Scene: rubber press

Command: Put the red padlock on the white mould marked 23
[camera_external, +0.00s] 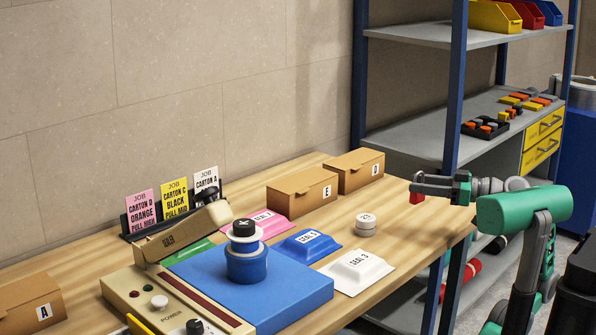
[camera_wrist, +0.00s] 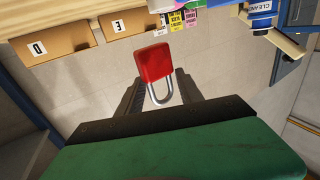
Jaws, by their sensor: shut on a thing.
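The red padlock (camera_wrist: 154,62) with its silver shackle sits between the fingers of my gripper (camera_wrist: 160,88) in the wrist view. In the external view, my gripper (camera_external: 424,188) is shut on the padlock (camera_external: 416,198), which shows as a small red block under the fingers. It is held in the air near the table's right end. The mould cannot be made out in the wrist view.
Cartons E (camera_external: 290,200) and D (camera_external: 350,172) stand behind. A blue-bedded press (camera_external: 285,297) is further left. A shelf rack (camera_external: 455,90) stands behind my arm.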

